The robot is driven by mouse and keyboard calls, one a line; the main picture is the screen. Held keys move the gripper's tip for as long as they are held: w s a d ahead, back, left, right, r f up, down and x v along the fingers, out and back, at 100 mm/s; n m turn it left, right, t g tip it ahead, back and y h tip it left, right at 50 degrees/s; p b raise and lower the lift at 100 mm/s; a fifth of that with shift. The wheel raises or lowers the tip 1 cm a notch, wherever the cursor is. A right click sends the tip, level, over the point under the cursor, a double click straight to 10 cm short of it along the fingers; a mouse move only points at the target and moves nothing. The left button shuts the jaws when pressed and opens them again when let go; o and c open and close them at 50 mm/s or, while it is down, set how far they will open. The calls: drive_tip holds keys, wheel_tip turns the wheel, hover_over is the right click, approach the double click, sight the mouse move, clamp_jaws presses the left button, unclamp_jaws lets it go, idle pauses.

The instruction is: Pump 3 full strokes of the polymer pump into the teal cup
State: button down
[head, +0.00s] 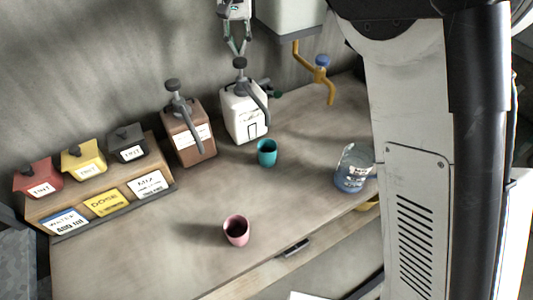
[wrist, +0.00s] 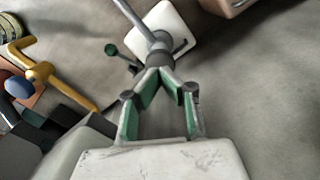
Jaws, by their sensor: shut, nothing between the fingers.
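A white pump bottle (head: 243,117) with a dark pump head (head: 240,63) and grey spout stands at the back of the bench. The teal cup (head: 267,152) stands upright in front of it, near the spout's end. A brown pump bottle (head: 190,138) stands to its left; I cannot read either label. My gripper (head: 237,52) is shut and empty, pointing down just above the white bottle's pump head. In the wrist view its tips (wrist: 160,70) meet at the pump head (wrist: 160,52), over the white bottle (wrist: 172,24). I cannot tell whether they touch it.
A pink cup (head: 236,231) stands near the front edge. A clear jug (head: 353,172) is at right, below an orange tap (head: 329,88) with a blue knob. Red (head: 38,178), yellow (head: 84,160) and black (head: 127,143) bins stand at left.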

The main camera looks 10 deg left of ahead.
sight(240, 60)
drive_tip(key=shift+f+b, duration=1.55)
drive_tip(key=shift+f, duration=1)
drive_tip(key=shift+r, duration=0.1)
drive_tip(key=shift+r+p, duration=1.3)
drive_tip(key=shift+r, duration=1.3)
drive_tip(key=shift+f, duration=0.2)
drive_tip(key=shift+f+b, duration=1.65)
drive_tip(key=shift+f, duration=0.9)
drive_tip(key=shift+r+p, duration=1.35)
drive_tip(key=shift+r, duration=1.35)
